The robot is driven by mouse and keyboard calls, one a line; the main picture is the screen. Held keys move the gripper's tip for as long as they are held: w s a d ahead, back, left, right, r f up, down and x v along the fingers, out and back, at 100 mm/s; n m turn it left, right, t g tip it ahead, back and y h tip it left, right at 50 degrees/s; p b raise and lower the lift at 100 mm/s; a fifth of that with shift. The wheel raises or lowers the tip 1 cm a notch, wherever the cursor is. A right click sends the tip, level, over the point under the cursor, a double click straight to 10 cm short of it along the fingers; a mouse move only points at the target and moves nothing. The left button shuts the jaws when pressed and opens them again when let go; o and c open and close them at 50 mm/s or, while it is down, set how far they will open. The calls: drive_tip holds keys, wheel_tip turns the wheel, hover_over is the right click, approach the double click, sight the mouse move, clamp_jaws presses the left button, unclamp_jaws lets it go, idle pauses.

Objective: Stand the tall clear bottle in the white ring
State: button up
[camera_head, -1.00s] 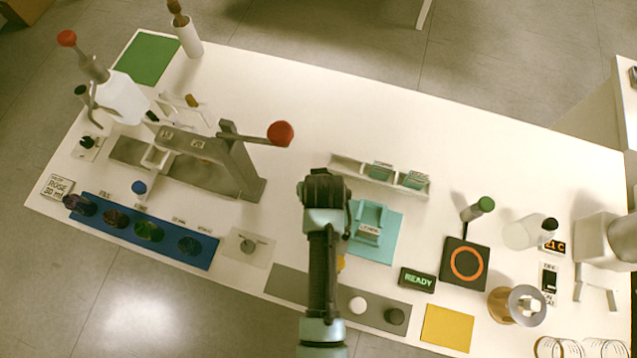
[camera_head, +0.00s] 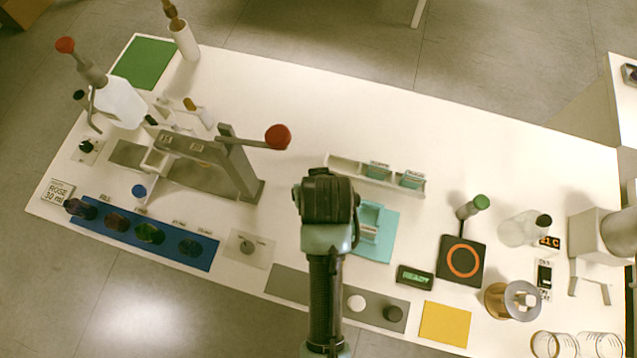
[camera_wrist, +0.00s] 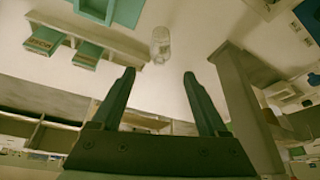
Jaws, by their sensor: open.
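A clear bottle (camera_wrist: 160,45) shows in the wrist view, just beyond the gap between my fingertips and apart from them. In the head view I cannot make it out; my arm covers that part of the table. My gripper (camera_wrist: 159,76) is open and empty, with two dark green fingers spread apart. In the head view its fingers are hidden under the wrist. A white round piece (camera_head: 357,303) sits on the grey strip (camera_head: 290,284) near the front edge; I cannot tell whether it is the white ring.
A grey press with a red knob (camera_head: 277,137) stands left of my arm. A white rack (camera_head: 345,170) and a teal holder (camera_head: 369,222) are close on the right. A clear flask (camera_head: 517,230) stands further right. The table's back middle is clear.

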drive_tip(key=shift+o, duration=0.4)
drive_tip(key=shift+v, duration=0.85)
drive_tip(key=shift+p+x, duration=0.4)
drive_tip(key=shift+x, duration=5.05)
drive_tip(key=shift+w+r, duration=0.15)
clamp_jaws()
